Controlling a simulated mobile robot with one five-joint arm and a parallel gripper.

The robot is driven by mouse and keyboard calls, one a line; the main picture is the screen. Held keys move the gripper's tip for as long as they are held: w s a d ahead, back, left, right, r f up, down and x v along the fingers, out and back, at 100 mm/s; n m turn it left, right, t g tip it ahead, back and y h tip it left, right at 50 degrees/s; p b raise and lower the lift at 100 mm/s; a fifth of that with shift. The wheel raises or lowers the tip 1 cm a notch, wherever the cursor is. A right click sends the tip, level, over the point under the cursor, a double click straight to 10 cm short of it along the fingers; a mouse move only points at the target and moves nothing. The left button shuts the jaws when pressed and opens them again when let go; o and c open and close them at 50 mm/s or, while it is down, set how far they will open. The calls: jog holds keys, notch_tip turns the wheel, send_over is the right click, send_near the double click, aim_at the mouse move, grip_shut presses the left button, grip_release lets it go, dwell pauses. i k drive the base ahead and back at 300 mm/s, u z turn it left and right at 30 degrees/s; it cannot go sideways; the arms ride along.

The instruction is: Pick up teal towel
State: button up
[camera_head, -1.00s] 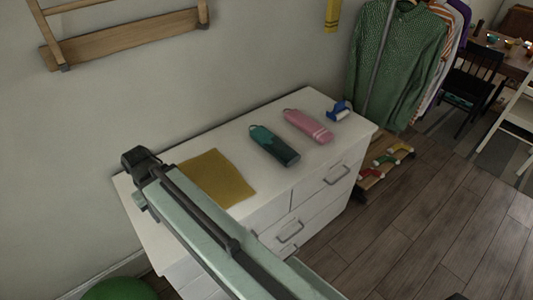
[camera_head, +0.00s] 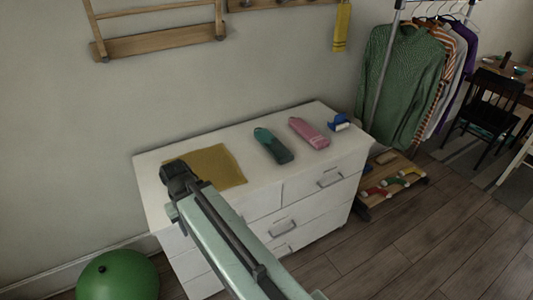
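A teal, dark-ended folded item (camera_head: 273,146), which looks like the teal towel, lies on top of the white dresser (camera_head: 312,115). It sits between a mustard cloth on its left and a pink folded item on its right. My arm reaches up from the bottom of the view, and its dark end (camera_head: 178,178) is over the dresser's left front part, beside the mustard cloth and apart from the teal item. The gripper's fingers cannot be made out.
The mustard cloth (camera_head: 218,165), pink item (camera_head: 309,132) and a blue object (camera_head: 340,122) share the dresser top. A green ball (camera_head: 118,276) is on the floor at left. A clothes rack with a green sweater (camera_head: 402,85) and a low wooden rack (camera_head: 386,190) stand right. Floor in front is clear.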

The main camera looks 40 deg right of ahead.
aim_at(281, 154)
jog(key=z, duration=0.15)
jog(key=i, duration=0.95)
jog(key=u, duration=0.05)
